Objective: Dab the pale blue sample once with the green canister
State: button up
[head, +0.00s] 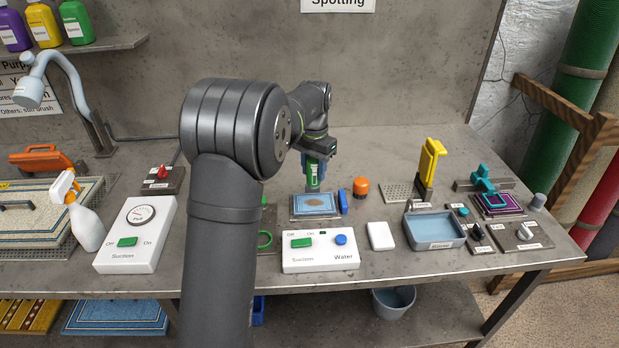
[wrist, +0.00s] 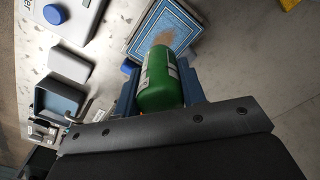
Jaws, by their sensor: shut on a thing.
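The green canister (head: 314,174) is held upright in my gripper (head: 316,158) in the head view. In the wrist view the green canister (wrist: 159,80) sits between the blue fingers of my gripper (wrist: 160,88), which is shut on it. The pale blue sample (head: 298,207), a small bordered rug piece with a brown stain (head: 316,203), lies under the canister. It also shows in the wrist view (wrist: 140,38), partly hidden behind the canister. The canister's lower end is over or just behind the stain; I cannot tell whether it touches.
An orange-capped bottle (head: 361,188) and a blue item (head: 343,202) stand right of the sample. A blue Rinse tray (head: 420,243) and yellow tool (head: 429,162) are further right. A spray bottle (head: 88,225) stands left.

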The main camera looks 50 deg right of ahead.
aim_at(314, 184)
jog(key=shift+w+d+f, duration=0.2)
jog(key=shift+d+f, duration=0.05)
jog(key=shift+d, duration=0.1)
jog(key=shift+f, duration=2.8)
jog(key=shift+f, duration=0.7)
jog(key=shift+r, duration=3.55)
